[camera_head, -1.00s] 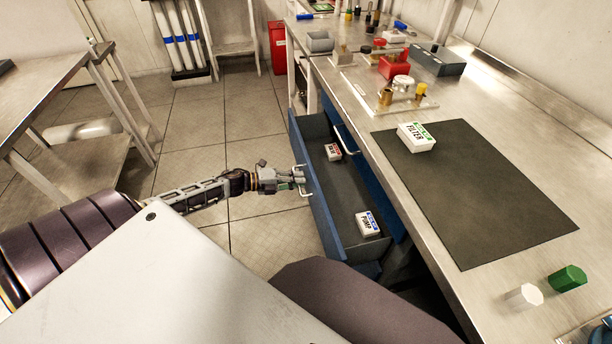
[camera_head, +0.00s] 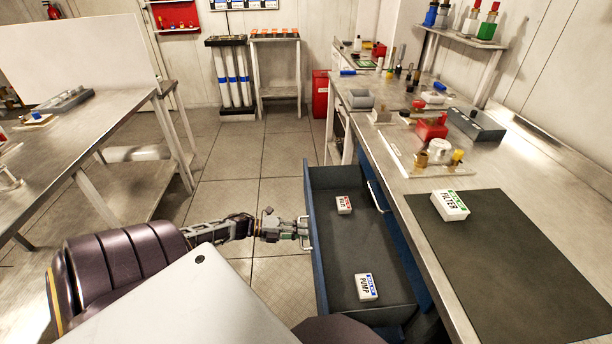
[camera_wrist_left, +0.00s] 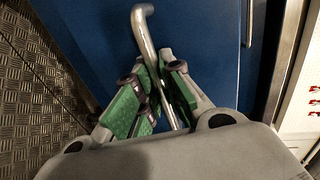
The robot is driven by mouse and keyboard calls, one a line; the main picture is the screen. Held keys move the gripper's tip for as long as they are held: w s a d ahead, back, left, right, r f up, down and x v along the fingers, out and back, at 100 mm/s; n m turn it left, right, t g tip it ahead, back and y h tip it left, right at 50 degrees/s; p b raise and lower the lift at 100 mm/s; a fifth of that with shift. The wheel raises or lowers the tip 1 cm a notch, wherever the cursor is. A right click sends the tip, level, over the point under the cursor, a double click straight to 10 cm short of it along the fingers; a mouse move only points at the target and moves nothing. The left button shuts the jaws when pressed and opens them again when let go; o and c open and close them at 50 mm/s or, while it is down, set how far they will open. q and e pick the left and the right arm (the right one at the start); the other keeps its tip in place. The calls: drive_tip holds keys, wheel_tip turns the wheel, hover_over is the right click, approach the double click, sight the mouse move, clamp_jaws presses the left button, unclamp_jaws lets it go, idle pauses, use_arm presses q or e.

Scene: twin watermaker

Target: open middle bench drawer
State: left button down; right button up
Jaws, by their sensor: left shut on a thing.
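The blue bench drawer (camera_head: 318,262) stands pulled well out from under the steel bench in the head view. A small box with a red label (camera_head: 344,205) and a white box marked PUMP (camera_head: 366,288) lie inside it. My left gripper (camera_head: 302,232) is at the drawer's front, shut on its metal bar handle. The left wrist view shows the green-padded fingers (camera_wrist_left: 150,100) closed around the handle (camera_wrist_left: 145,35) against the blue drawer front (camera_wrist_left: 85,30). My right gripper is not in view.
The steel bench (camera_head: 400,215) carries a dark mat (camera_head: 520,260), a FILTER box (camera_head: 450,205), a red bin (camera_head: 431,129) and fittings. Another drawer handle (camera_head: 378,196) shows behind the open drawer. Tiled floor (camera_head: 225,185) is clear left of the drawer.

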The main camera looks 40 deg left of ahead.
use_arm(q)
drive_tip(key=shift+s+f, duration=0.1)
drive_tip(key=shift+s, duration=0.15)
drive_tip(key=c, duration=1.5)
unclamp_jaws()
drive_tip(key=shift+c, duration=0.2)
drive_tip(key=shift+w, duration=0.1)
drive_tip(key=shift+a, duration=0.2)
drive_tip(key=v, duration=1.2)
drive_tip(key=shift+d, duration=0.1)
